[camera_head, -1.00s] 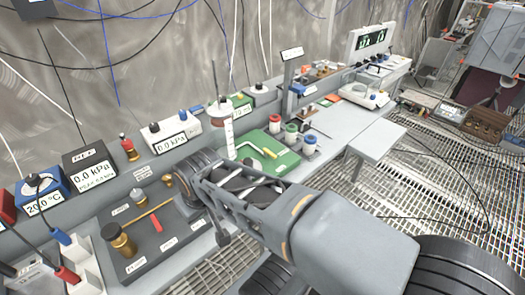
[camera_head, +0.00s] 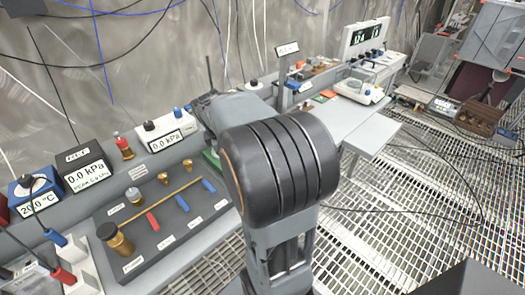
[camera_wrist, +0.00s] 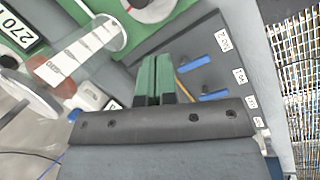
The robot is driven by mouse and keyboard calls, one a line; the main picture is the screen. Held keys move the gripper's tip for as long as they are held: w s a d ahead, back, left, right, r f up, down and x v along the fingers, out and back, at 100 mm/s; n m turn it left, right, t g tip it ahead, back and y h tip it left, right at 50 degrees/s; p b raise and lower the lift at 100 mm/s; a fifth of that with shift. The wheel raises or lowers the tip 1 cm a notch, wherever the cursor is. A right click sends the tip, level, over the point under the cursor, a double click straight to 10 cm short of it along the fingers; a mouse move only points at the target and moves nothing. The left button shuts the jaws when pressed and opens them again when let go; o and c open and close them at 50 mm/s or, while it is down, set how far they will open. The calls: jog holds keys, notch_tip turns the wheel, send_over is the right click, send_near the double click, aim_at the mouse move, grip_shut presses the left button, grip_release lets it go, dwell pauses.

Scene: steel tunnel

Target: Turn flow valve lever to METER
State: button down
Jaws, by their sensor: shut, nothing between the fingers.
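The flow valve lever is not clearly visible in either current view; my arm covers most of its area in the head view. A green board (camera_wrist: 77,12) with a clear graduated cylinder (camera_wrist: 88,48) shows in the wrist view.
The dark panel (camera_head: 176,238) carries a brass rod (camera_head: 144,204), a red handle (camera_head: 152,221) and two blue handles (camera_head: 182,203). Gauge boxes (camera_head: 87,171) stand behind it. A grey bench (camera_head: 350,120) lies right of my arm. Open grating floor is at right.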

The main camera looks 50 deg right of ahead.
jog(key=d+f+n+g+h, duration=0.1)
jog(key=d+f+n, duration=0.2)
jog(key=d, duration=0.9)
jog(key=n, duration=0.3)
jog(key=shift+w+d+f+g, duration=0.15)
jog(key=shift+w+d+g, duration=0.2)
jog(key=shift+w+g, duration=0.05)
jog(key=shift+x, duration=5)
